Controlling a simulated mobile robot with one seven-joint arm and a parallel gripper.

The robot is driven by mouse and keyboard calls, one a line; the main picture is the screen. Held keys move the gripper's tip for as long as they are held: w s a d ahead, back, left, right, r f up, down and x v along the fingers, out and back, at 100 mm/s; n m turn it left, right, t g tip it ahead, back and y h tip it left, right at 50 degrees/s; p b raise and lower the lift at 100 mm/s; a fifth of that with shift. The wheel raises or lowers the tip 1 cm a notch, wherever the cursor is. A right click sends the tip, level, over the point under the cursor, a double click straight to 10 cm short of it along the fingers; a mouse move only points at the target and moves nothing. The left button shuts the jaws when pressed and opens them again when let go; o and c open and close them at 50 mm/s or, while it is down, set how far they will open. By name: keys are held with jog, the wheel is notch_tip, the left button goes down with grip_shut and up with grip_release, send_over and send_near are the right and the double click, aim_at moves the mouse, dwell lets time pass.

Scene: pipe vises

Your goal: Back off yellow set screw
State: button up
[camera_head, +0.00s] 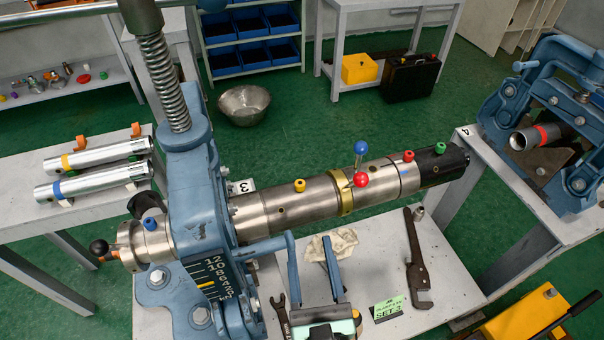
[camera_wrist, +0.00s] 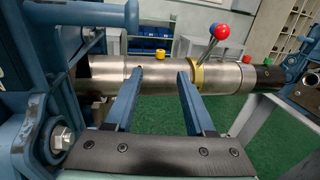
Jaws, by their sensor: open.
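The yellow set screw (camera_head: 300,185) stands up from the top of the steel pipe assembly (camera_head: 318,202), just right of the big blue vise (camera_head: 192,190). My gripper (camera_head: 308,238) is open and empty, in front of the pipe and below the yellow screw in the picture. In the wrist view its two fingers (camera_wrist: 161,70) reach up across the lower part of the pipe. A blue set screw (camera_head: 150,224) lies left of the vise. Red (camera_head: 408,156) and green (camera_head: 440,148) set screws sit farther right.
Levers with a blue knob (camera_head: 361,147) and a red knob (camera_head: 361,180) rise from the brass collar (camera_head: 343,192), right of the yellow screw. A pipe wrench (camera_head: 416,265) and a cloth (camera_head: 332,245) lie on the bench. A second vise (camera_head: 553,120) stands right.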

aim_at(301, 187)
jog(key=w+p, duration=0.1)
jog(key=w, duration=0.3)
jog(key=w+a+p, duration=0.1)
jog(key=w, duration=0.7)
jog(key=shift+w+a+p, duration=0.25)
jog(key=shift+w+p, duration=0.15)
jog(key=shift+f, duration=0.1)
grip_shut()
